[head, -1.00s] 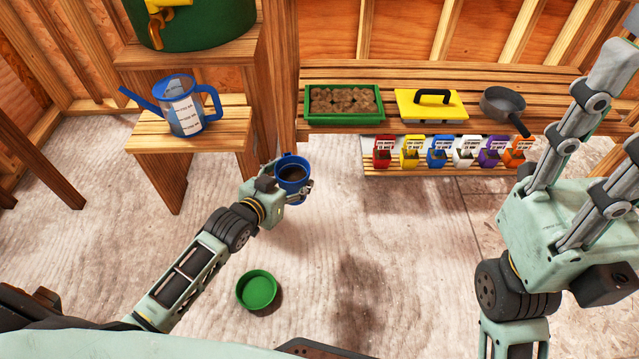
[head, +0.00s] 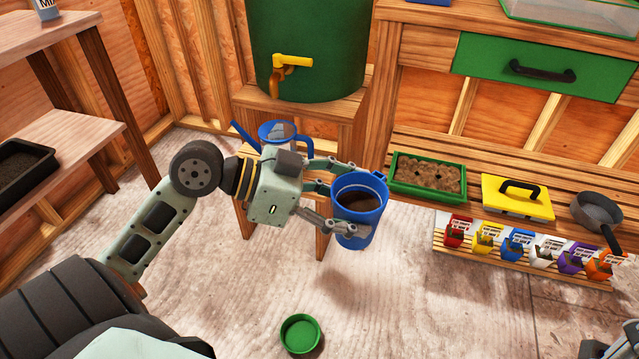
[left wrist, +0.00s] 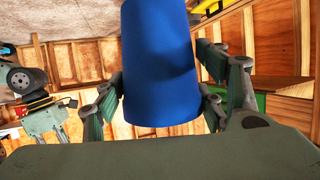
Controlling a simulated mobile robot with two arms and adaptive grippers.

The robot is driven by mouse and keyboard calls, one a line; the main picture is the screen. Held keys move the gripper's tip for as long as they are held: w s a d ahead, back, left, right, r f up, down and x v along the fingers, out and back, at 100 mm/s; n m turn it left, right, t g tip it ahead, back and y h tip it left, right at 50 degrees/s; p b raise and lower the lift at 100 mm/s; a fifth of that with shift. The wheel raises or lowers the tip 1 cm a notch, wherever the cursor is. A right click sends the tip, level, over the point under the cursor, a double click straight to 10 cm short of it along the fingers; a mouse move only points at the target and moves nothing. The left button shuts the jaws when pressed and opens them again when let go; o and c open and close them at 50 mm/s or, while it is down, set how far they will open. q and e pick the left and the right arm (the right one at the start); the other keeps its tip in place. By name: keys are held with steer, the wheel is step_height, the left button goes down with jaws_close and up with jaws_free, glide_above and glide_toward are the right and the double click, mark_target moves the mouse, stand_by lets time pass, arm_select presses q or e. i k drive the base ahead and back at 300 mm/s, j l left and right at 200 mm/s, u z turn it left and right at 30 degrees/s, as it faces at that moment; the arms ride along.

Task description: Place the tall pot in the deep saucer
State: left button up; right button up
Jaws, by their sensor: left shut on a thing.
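The tall blue pot (head: 361,215) has dark soil in it and is held upright in the air. My left gripper (head: 345,205) is shut on the pot, with its fingers around the pot's side. In the left wrist view the pot's blue wall (left wrist: 160,65) fills the middle between the fingers. The deep green saucer (head: 300,335) lies empty on the floor at the bottom of the head view, below and a little left of the pot. Part of my right arm shows at the lower right corner; its finger state is unclear.
A blue watering can (head: 283,131) stands on a low wooden stand behind my left gripper. A green tray (head: 428,192), a yellow float (head: 516,197) and a dark pan (head: 597,212) sit on the slatted shelf. Several coloured seed boxes stand below. The floor around the saucer is clear.

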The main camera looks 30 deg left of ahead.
mark_target(298, 334)
steer(key=i+l, duration=0.1)
steer(key=l, duration=0.2)
steer(key=i+l, duration=0.15)
steer(key=l, duration=0.2)
steer(key=i+l, duration=0.1)
steer(key=l, duration=0.2)
steer(key=i+l, duration=0.1)
steer(key=l, duration=0.2)
steer(key=u, duration=0.45)
steer(key=l+u, duration=0.1)
steer(key=u, duration=0.35)
steer(key=l+u, duration=0.1)
steer(key=u, duration=0.8)
steer(key=l, duration=0.1)
